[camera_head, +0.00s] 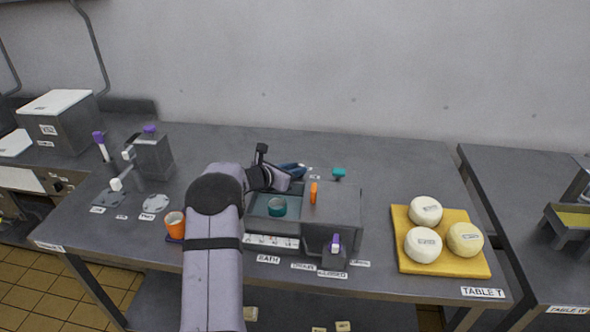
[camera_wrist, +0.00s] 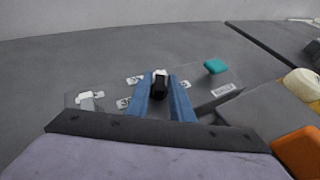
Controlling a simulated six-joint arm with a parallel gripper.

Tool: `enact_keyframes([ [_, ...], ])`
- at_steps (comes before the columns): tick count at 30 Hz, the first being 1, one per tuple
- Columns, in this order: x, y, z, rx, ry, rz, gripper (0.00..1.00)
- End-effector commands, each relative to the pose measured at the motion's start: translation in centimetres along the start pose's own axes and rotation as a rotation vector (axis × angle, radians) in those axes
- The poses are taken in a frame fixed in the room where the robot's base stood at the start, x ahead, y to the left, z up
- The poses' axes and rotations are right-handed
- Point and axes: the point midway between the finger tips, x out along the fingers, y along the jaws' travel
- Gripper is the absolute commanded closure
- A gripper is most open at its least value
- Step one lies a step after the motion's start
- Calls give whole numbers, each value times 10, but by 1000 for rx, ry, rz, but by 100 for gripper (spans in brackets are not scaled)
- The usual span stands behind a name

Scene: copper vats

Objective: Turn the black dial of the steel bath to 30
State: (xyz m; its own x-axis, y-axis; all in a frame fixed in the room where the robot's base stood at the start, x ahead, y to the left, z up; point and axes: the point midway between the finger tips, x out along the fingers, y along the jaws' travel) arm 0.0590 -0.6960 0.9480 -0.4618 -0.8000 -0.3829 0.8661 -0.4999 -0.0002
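My gripper (camera_head: 296,168) reaches down behind the basin, at the bath's back edge. In the wrist view my gripper (camera_wrist: 162,95) has its two blue fingers on either side of the black dial (camera_wrist: 160,86). The dial nearly fills the gap, but I cannot tell if the fingers press on it. Small number plates surround the dial, partly hidden by the fingers. One left of it (camera_wrist: 126,103) seems to start with 3. The dial is hidden in the head view.
A teal handle (camera_head: 339,173) is right of my gripper. An orange piece (camera_head: 313,193) stands on the bath, and a purple-topped tap (camera_head: 335,243) is at its front. An orange cup (camera_head: 175,224) is left of my arm. A yellow board (camera_head: 400,252) with white rounds lies right.

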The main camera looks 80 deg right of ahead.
Motion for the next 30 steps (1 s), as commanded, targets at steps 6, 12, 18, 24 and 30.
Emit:
enact_keyframes([
  [6,0,0,0,0,0,0,100],
  [12,2,-1,-2,-7,-3,26,100],
  [18,3,-1,-1,-30,-6,87,100],
  [24,0,-2,1,-47,-5,121,100],
  [30,-1,-2,2,-50,-3,124,100],
])
